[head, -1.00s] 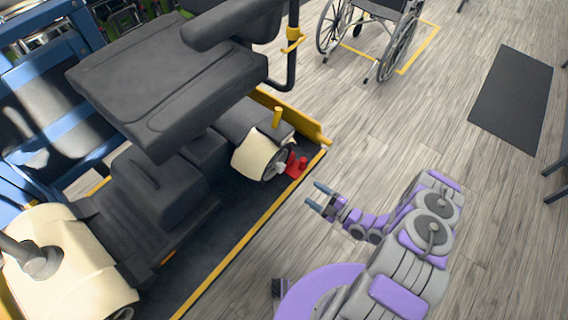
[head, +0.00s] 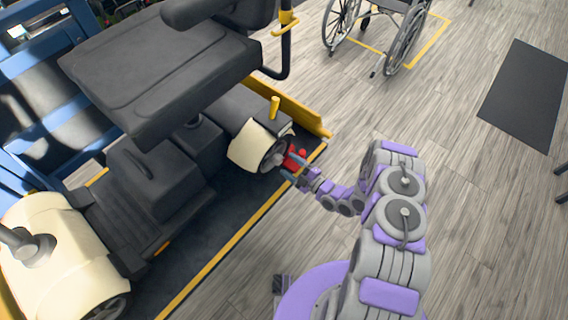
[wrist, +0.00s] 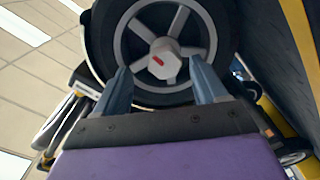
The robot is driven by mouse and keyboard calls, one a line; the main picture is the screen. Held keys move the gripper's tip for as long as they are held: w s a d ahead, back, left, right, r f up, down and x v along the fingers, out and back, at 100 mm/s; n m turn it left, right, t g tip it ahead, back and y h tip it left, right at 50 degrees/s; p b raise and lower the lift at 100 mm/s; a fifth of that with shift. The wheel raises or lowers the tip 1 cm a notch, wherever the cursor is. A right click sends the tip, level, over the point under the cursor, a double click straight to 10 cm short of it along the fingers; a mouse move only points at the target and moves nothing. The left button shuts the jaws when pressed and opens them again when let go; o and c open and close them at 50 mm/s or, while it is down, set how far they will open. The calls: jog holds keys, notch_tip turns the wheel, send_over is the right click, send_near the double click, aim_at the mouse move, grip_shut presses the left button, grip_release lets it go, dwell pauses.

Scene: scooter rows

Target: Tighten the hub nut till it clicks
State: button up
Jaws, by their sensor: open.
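The hub nut (wrist: 164,60) is a pale, faceted nut with a red mark, at the centre of a grey-spoked wheel (wrist: 108,35) with a dark tyre in the wrist view. In the head view the wheel (head: 270,155) sits under the cream fender (head: 249,146) of a dark-seated scooter. My gripper (head: 288,164) is beside this wheel. In the wrist view my gripper (wrist: 160,66) is open, its two blue-grey fingers on either side of the nut in the picture. Nothing is between them that I can see held; whether they touch the nut, I cannot tell.
A red object (head: 298,156) is by the wheel, partly behind my gripper. The scooter stands on a dark platform with a yellow edge (head: 236,242). A blue frame (head: 50,85) is at left, a wheelchair (head: 405,40) at the back.

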aim_at(281, 162)
jog(key=a, duration=0.1)
jog(key=w+a, duration=0.1)
jog(key=a, duration=0.2)
jog(key=shift+w+a+f+b, duration=0.1)
jog(key=shift+w+a+b, duration=0.1)
jog(key=shift+w+b, duration=0.15)
jog(key=shift+d, duration=0.55)
jog(key=shift+c, duration=0.3)
jog(key=shift+d, duration=0.1)
jog(key=shift+c, duration=0.9)
jog(key=shift+a, duration=0.3)
jog(key=c, duration=0.8)
